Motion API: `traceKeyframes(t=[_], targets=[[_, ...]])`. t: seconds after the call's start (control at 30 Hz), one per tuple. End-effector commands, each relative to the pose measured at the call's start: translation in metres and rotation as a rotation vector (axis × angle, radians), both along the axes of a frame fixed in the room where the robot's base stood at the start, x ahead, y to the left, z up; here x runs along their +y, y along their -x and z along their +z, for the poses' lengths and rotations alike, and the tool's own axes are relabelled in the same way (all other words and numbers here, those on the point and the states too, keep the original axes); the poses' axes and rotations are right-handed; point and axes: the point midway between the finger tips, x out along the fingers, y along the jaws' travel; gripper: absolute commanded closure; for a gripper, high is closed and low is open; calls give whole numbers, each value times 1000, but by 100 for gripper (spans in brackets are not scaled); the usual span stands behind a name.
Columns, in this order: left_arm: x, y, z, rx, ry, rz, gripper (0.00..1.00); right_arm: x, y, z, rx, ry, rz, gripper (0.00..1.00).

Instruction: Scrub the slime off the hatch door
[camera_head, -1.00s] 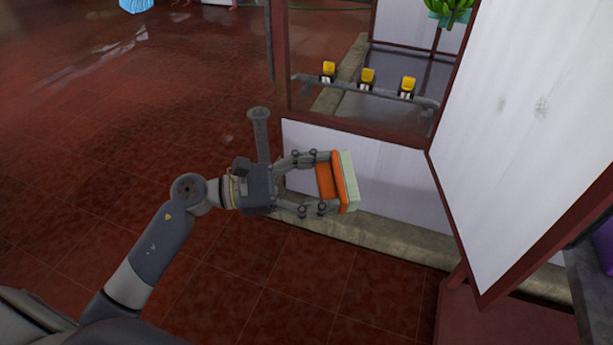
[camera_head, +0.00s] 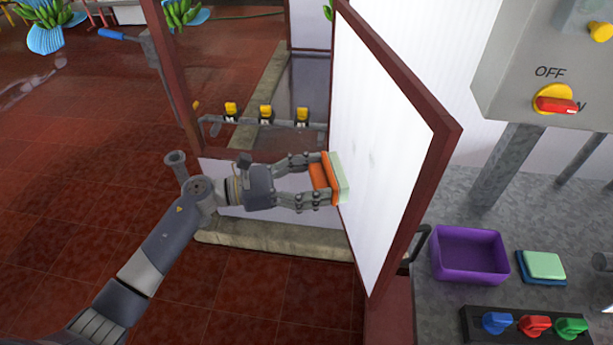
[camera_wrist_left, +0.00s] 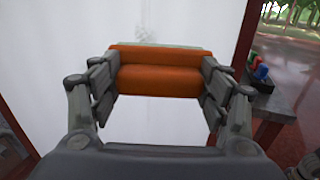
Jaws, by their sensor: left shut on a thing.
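The hatch door (camera_head: 385,130) is a white panel in a dark red frame, standing open right of my left gripper. Faint grey smudges (camera_head: 375,160) show on its white face, and grey marks (camera_wrist_left: 168,8) also show on it in the left wrist view. My left gripper (camera_head: 321,181) is shut on an orange scrubber (camera_wrist_left: 160,80) with a pale green pad (camera_head: 341,178). The pad faces the door at its left part, very close; I cannot tell if it touches. My right gripper is not in view.
Right of the door, a grey counter bears a purple tray (camera_head: 470,279), a green and blue sponge (camera_head: 544,266) and a panel of coloured knobs (camera_head: 535,325). A grey switch box (camera_head: 545,70) stands above. A pipe with yellow-handled valves (camera_head: 265,112) runs behind the gripper.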

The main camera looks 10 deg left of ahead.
Motion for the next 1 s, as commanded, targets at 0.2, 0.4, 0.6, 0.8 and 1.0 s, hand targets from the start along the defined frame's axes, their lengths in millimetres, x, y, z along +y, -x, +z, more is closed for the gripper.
traceKeyframes(t=[0.2, 0.4, 0.6, 0.8, 1.0], targets=[[-10, -5, 3, 5, 5, 0, 68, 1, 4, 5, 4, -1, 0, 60], [-30, -11, 3, 4, 4, -2, 68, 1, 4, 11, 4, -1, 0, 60], [-47, -18, 2, 4, 4, 0, 68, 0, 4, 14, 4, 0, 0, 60], [-56, -21, 1, 4, 3, 0, 68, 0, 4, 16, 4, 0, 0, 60], [-57, -21, 1, 3, 2, 0, 68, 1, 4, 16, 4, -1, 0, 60]])
